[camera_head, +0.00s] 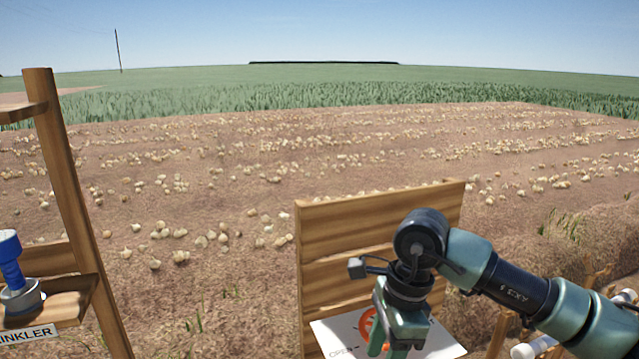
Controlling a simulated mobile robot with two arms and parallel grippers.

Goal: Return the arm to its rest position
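My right arm comes in from the right and bends down, with its teal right gripper (395,345) pointing down over a white panel (440,345). An orange-red wheel or handle (366,325) shows on the panel just behind and left of the gripper. The fingertips are at the bottom edge of the picture, and I cannot tell whether they are apart or touch the wheel. The panel bears the printed word "OPEN". My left arm and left gripper are not in view.
A wooden board wall (340,230) stands behind the white panel, close to my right arm. At left, a wooden post frame (75,210) has a shelf with a blue-topped fitting (12,265) and a sign ending in "INKLER". Beyond lies a field with many onions.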

